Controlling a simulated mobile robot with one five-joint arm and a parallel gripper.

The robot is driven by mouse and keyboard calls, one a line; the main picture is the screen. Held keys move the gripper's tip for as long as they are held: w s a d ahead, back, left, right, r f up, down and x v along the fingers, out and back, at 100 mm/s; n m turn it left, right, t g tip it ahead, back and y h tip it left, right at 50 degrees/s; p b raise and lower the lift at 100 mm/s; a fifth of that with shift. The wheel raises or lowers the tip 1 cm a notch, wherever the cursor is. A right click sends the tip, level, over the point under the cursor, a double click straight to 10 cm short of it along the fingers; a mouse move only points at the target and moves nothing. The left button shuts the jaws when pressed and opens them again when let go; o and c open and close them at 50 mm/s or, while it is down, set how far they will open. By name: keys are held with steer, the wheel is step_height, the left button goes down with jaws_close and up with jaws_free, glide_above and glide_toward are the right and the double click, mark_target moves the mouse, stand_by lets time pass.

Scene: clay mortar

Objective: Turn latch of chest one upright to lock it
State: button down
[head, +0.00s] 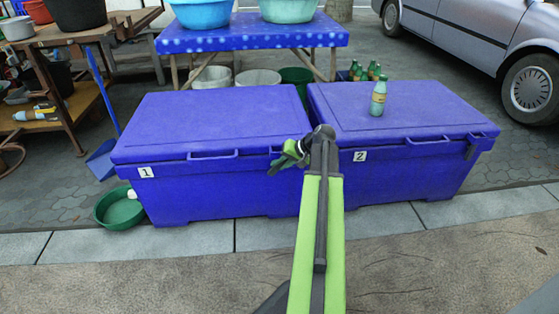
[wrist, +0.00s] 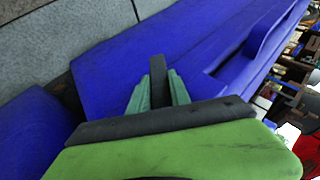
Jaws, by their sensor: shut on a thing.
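Chest one (head: 215,115) is a blue chest with a shut lid and a white label "1" on its front. My gripper (head: 283,160) is at the right end of its front, just below the lid edge. In the wrist view my green fingertips (wrist: 158,88) are closed on a narrow dark piece, which appears to be the latch (wrist: 158,70) of chest one. The gripper and arm hide most of the latch in the head view, so its exact angle cannot be told there.
Chest two (head: 420,180) stands close on the right, with a bottle (head: 378,98) on its lid and a latch (head: 473,149) at its right front. A green basin (head: 120,210) sits at the left. A blue table (head: 250,38) stands behind. The pavement in front is clear.

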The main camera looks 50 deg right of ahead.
steer(key=h+p, duration=0.1)
steer(key=g, duration=0.1)
steer(key=g+h+p, duration=0.1)
steer(key=shift+w+a+r+n+h+p, duration=0.15)
steer(key=shift+a+r+n+h+p, duration=0.05)
steer(key=shift+r+n+h+p, duration=0.1)
steer(key=shift+f+n+g+h+p, duration=0.2)
steer(key=shift+n+g+h+p, duration=0.25)
steer(key=shift+g+h, duration=0.8)
steer(key=shift+w, duration=0.1)
steer(key=c, duration=1.2)
jaws_free()
steer(key=p+v, duration=1.6)
steer(key=v, duration=0.1)
steer(key=shift+r, duration=0.3)
